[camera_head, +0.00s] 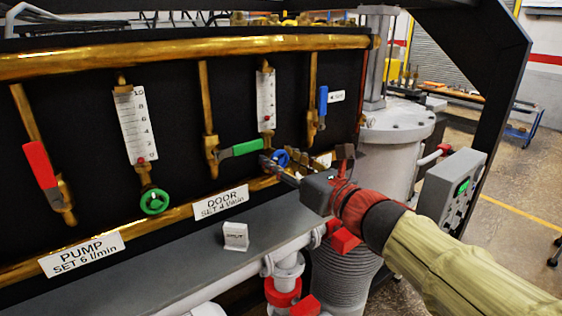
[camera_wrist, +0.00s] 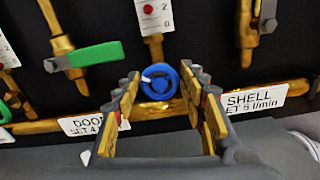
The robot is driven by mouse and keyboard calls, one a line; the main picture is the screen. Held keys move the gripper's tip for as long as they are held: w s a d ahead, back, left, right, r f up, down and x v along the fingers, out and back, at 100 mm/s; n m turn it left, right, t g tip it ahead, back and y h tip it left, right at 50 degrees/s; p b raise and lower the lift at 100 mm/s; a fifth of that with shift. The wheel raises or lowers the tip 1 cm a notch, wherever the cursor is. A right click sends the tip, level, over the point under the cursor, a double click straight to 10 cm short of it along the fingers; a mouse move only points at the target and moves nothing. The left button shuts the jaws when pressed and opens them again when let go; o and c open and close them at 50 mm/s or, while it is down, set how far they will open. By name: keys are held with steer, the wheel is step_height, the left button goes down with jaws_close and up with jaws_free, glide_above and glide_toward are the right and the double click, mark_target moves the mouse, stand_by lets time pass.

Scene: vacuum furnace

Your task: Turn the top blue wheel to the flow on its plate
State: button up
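The blue wheel (camera_wrist: 158,81) is on the pipe below a flow gauge (camera_wrist: 155,14) and has a small white mark on its left side. In the head view the wheel (camera_head: 281,158) is partly hidden by my gripper (camera_head: 286,167). In the wrist view my gripper (camera_wrist: 162,82) is open, one finger on each side of the wheel; contact cannot be told. The gauge's red float sits low, near the 2. A plate reading SHELL SET 5 l/min (camera_wrist: 257,99) is right of the wheel. A plate reading DOOR SET 4 l/min (camera_head: 221,202) is left of it.
A green lever (camera_head: 248,147) is just left of the wheel and a blue lever (camera_head: 323,104) is above right. A green wheel (camera_head: 154,201) and PUMP plate (camera_head: 81,253) are farther left. A grey ledge (camera_head: 160,262) with a small white sign (camera_head: 235,236) runs below.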

steer(key=c, duration=0.8)
steer(key=shift+o, duration=0.2)
steer(key=shift+n+b, duration=0.3)
steer(key=shift+b, duration=0.3)
steer(key=n+b, duration=0.1)
steer(key=b, duration=0.2)
steer(key=n+b, duration=0.2)
steer(key=b, duration=0.1)
steer(key=shift+f, duration=0.3)
steer(key=n+b, duration=0.5)
steer(key=b, duration=0.3)
steer(key=shift+n, duration=0.4)
steer(key=n+b, duration=0.3)
steer(key=b, duration=0.1)
steer(key=shift+r, duration=0.1)
steer(key=shift+r+n+b, duration=0.2)
steer(key=shift+n+b, duration=1)
steer(key=shift+b, duration=0.15)
